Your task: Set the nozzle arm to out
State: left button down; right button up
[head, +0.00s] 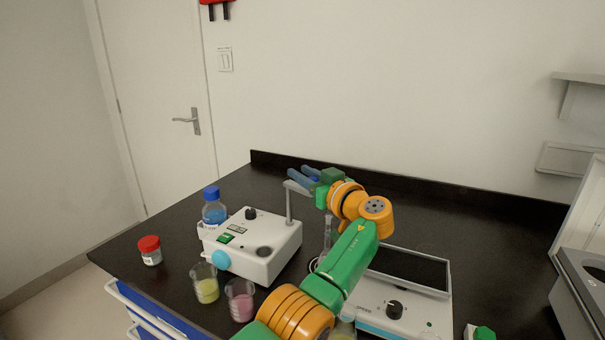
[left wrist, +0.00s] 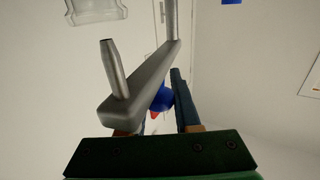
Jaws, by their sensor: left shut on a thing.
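The nozzle arm (head: 298,188) is a grey bar on a thin upright post (head: 289,208) at the back right of a white distiller box (head: 250,245). In the left wrist view the nozzle arm (left wrist: 140,92) runs from the post to its near end, where a short tapered spout (left wrist: 113,68) stands out. My left gripper (head: 298,177) is shut on the nozzle arm, with its blue fingers at the bar. In the left wrist view one finger (left wrist: 183,102) lies along the bar's right side; the other is mostly hidden behind the bar. My right gripper is not in view.
A blue-capped bottle (head: 214,210), a red-lidded jar (head: 150,251), a yellow beaker (head: 206,285) and a pink beaker (head: 240,302) stand around the distiller. A flask (head: 327,235) and a hot plate (head: 385,308) are close to my left arm. The back right counter is clear.

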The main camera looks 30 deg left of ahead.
pick_arm(q)
jog(key=shift+g, duration=0.3)
jog(key=c, duration=0.6)
grip_release()
jog(key=shift+f, duration=0.1)
jog(key=b+v, duration=0.2)
jog(key=v, duration=0.4)
jog(key=shift+s+d+f+b, duration=0.1)
jog(key=shift+d+b, duration=0.25)
jog(key=shift+d, duration=0.05)
jog(key=shift+s+d, duration=0.1)
jog(key=shift+d, duration=0.05)
